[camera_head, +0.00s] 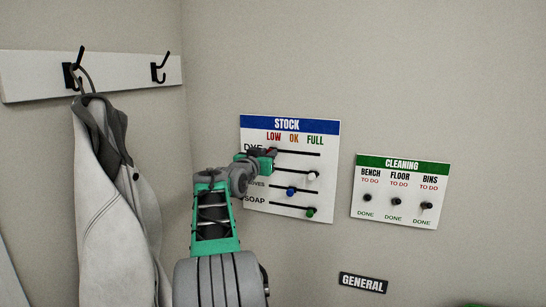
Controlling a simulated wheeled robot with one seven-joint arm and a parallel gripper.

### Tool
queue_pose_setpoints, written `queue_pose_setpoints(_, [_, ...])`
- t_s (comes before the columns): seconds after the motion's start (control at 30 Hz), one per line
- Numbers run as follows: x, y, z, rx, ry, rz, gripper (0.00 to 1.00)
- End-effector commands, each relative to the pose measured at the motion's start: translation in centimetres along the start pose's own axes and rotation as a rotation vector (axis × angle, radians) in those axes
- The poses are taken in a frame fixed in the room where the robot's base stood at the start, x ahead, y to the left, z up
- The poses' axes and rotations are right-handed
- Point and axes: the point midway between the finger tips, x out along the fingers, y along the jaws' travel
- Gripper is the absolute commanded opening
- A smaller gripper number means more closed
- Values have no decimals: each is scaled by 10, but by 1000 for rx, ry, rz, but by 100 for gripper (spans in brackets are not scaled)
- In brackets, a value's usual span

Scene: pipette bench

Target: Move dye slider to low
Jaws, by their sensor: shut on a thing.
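The white STOCK board (291,119) hangs on the back wall, with LOW, OK and FULL columns and several black horizontal tracks. The top row is labelled DYE, partly hidden by my gripper. My gripper (272,153) is at the left part of the dye track (302,154), below the LOW heading, and is shut on the dye slider. The slider's knob is mostly hidden behind the fingers, with only a little red showing. The rest of the dye track to the right is bare.
A coat (115,210) hangs from a hook rack (115,74) at left.

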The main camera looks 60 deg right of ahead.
Motion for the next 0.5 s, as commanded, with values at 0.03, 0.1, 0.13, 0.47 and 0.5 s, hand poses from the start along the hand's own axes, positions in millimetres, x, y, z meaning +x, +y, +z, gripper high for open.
queue_pose_setpoints(0.03, [-1,-3,-1,1,2,-7,0])
queue_pose_setpoints(0.1, [-1,-3,-1,1,2,-8,23])
queue_pose_setpoints(0.13, [-1,-4,-1,1,2,-8,25])
queue_pose_setpoints(0.47, [0,0,-1,1,1,-3,44])
queue_pose_setpoints(0.5, [0,0,-1,1,1,-3,44])
